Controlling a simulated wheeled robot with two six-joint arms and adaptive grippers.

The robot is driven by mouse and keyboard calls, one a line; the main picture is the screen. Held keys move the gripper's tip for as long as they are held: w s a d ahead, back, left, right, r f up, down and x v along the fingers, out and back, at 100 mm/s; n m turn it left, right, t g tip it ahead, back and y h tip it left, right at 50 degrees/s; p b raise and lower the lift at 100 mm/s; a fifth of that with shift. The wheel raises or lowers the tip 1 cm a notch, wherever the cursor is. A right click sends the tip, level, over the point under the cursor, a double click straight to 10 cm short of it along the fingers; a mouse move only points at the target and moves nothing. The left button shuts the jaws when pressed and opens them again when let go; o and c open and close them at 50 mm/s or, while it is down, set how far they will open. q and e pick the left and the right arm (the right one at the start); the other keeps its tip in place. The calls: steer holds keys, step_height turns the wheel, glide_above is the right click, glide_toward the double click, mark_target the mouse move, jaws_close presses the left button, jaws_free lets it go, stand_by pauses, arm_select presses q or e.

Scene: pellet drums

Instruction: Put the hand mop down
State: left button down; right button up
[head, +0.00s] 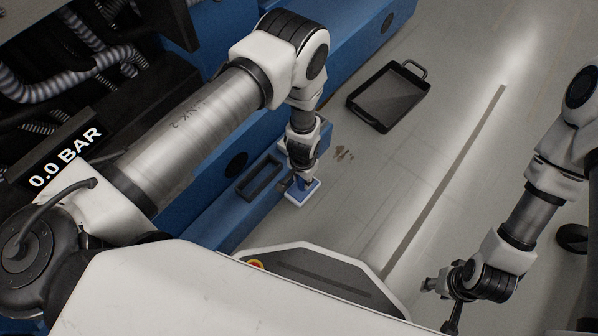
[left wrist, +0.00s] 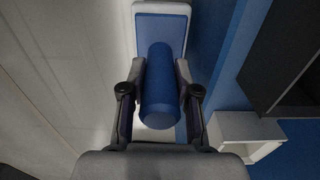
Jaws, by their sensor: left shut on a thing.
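The hand mop (head: 303,196) has a blue and white flat head and sits below my left gripper (head: 298,183) at the foot of the blue machine. In the left wrist view its blue round handle (left wrist: 160,85) lies between the two fingers of my left gripper (left wrist: 160,95), which is shut on it. The mop's blue plate with a white rim shows beyond the handle. I cannot tell whether the mop head touches the floor. My right gripper (head: 442,303) is at the lower right, over the floor, with its fingers apart and nothing between them.
A black pan with a handle (head: 388,98) lies on the pale floor. Brown bits (head: 343,153) lie on the floor near the mop. A dark rectangular holder (head: 260,180) is on the blue machine's ledge (head: 232,212). The floor at right of centre is clear.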

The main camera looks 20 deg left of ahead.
mark_target(302, 184)
arm_select(q)
step_height(302, 184, down, 4)
steer(key=b, duration=0.4)
steer(key=shift+r, duration=0.1)
steer(key=shift+w+r+p, duration=0.1)
steer(key=shift+r+p, duration=0.15)
steer(key=shift+p, duration=0.05)
steer(key=shift+f, duration=0.2)
steer(key=c, duration=1.1)
jaws_free()
steer(key=shift+c, duration=0.2)
steer(key=shift+r, duration=0.1)
step_height(302, 184, up, 12)
steer(key=p, duration=1.2)
steer(key=shift+r, duration=0.25)
steer(key=shift+f, duration=0.1)
